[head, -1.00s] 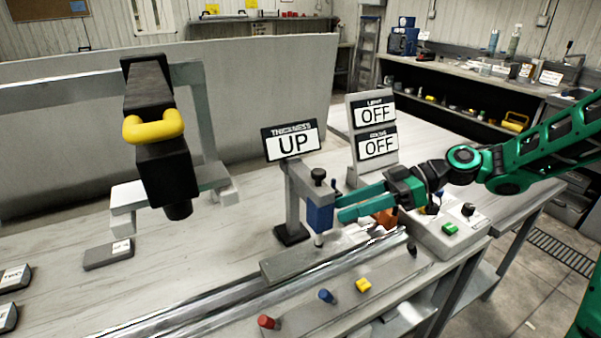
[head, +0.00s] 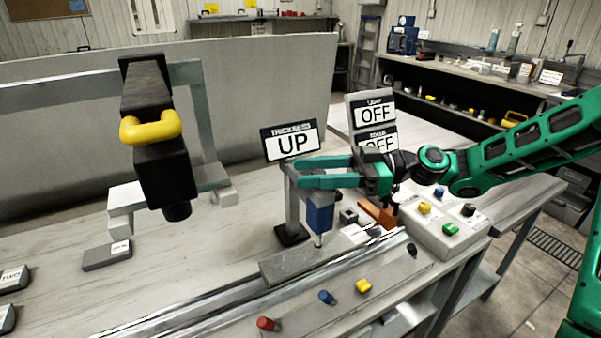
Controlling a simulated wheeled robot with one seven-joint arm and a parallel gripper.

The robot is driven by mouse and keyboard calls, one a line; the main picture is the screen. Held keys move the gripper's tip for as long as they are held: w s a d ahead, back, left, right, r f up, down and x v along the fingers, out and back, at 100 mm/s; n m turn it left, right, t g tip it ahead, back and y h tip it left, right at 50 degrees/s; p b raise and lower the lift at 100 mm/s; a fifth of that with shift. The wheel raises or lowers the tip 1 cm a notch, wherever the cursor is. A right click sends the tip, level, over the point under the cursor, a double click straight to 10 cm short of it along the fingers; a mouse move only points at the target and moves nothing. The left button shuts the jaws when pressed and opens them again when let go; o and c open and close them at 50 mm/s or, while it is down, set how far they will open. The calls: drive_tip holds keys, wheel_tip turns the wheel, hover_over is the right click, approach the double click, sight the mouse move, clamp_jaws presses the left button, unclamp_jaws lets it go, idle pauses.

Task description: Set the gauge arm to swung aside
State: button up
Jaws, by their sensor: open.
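The thickness gauge stands on the bench at the middle of the head view. It has a grey post (head: 292,208) on a black foot and a blue gauge body (head: 320,217) with a thin tip pointing down over the grey rail. A sign (head: 291,141) above it reads "UP". My gripper (head: 299,172) is open, its green fingers level and pointing left across the top of the gauge. The fingers hide the gauge's arm and its black top knob. I cannot tell whether they touch the gauge or are just in front of or above it.
A black camera-like unit with a yellow handle (head: 151,128) hangs at the left. Signs reading "OFF" (head: 375,114) stand behind my gripper. A button box (head: 440,238) is at the right. Coloured knobs (head: 327,297) line the front.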

drive_tip(key=shift+s+a, duration=0.15)
drive_tip(key=shift+a, duration=1.1)
drive_tip(key=shift+c, duration=0.5)
clamp_jaws()
drive_tip(key=shift+d, duration=0.15)
